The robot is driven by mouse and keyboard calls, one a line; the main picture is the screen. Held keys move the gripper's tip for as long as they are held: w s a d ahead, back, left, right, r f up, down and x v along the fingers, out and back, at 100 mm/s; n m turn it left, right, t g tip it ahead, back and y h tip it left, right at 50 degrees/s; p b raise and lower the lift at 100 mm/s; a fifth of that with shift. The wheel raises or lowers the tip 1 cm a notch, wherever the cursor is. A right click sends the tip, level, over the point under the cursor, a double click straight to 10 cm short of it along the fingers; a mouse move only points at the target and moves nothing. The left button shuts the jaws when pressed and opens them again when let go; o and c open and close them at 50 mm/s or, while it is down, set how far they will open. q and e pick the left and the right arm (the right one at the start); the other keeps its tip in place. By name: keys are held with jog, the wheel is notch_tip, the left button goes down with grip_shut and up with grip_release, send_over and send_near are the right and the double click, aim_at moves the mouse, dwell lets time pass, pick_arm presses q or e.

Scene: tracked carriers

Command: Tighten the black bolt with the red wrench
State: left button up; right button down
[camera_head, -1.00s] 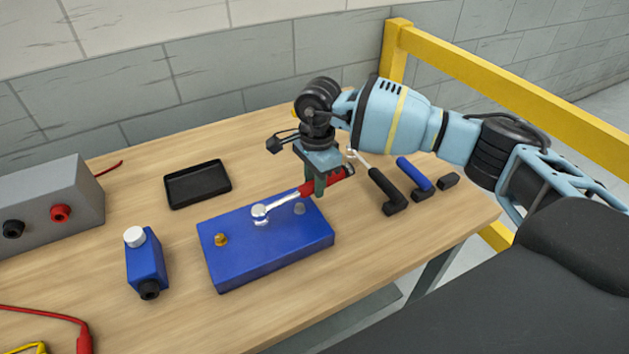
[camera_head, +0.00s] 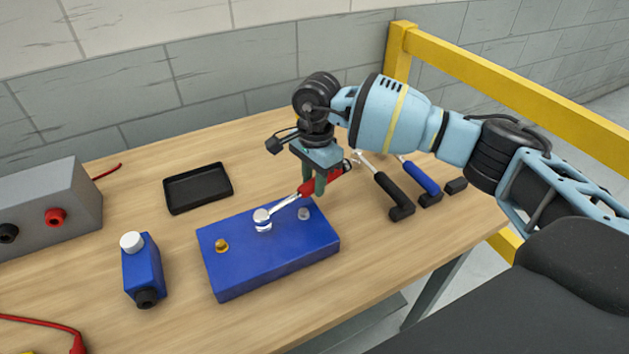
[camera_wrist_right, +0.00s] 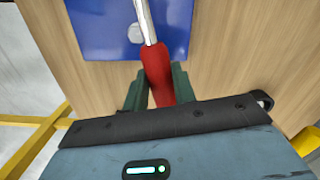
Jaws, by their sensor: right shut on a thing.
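The red wrench (camera_head: 307,187) has a red grip and a silver shaft. Its ring head is over the middle of the blue block (camera_head: 270,268), on a silvery fastener. I see no black bolt; whether one is under the head is hidden. A brass bolt (camera_head: 222,246) stands left of the head and a grey bolt (camera_head: 304,214) right of it, both on the block. My right gripper (camera_head: 314,184) is shut on the red grip, above the block's back right corner. The grip (camera_wrist_right: 158,72) also shows between the fingers in the right wrist view. My left gripper is out of view.
Black-handled (camera_head: 390,192) and blue-handled (camera_head: 420,177) tools lie right of the gripper. A black tray (camera_head: 199,206) lies behind the block. A blue device with a white knob (camera_head: 142,268) and a grey box (camera_head: 45,209) stand left. A yellow rail (camera_head: 490,78) runs behind.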

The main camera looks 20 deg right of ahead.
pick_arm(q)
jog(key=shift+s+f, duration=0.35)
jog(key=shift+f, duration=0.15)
pick_arm(e)
jog(key=shift+w+a+n, duration=0.1)
jog(key=shift+w+n, duration=0.2)
jog(key=shift+w, duration=0.05)
jog(key=shift+w+a+f+n+b, duration=0.15)
jog(key=shift+w+n+b, duration=0.2)
jog(key=shift+b, duration=0.25)
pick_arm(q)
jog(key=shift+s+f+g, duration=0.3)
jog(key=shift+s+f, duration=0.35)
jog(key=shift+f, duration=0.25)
pick_arm(e)
jog(key=shift+w+a+r+n, duration=0.1)
jog(key=shift+w+r+n, duration=0.1)
jog(key=shift+w+n, duration=0.1)
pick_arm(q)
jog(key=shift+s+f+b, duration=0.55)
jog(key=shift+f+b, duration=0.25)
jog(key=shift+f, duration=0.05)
pick_arm(e)
jog(key=shift+w+a+n, duration=0.3)
jog(key=shift+w+n, duration=0.25)
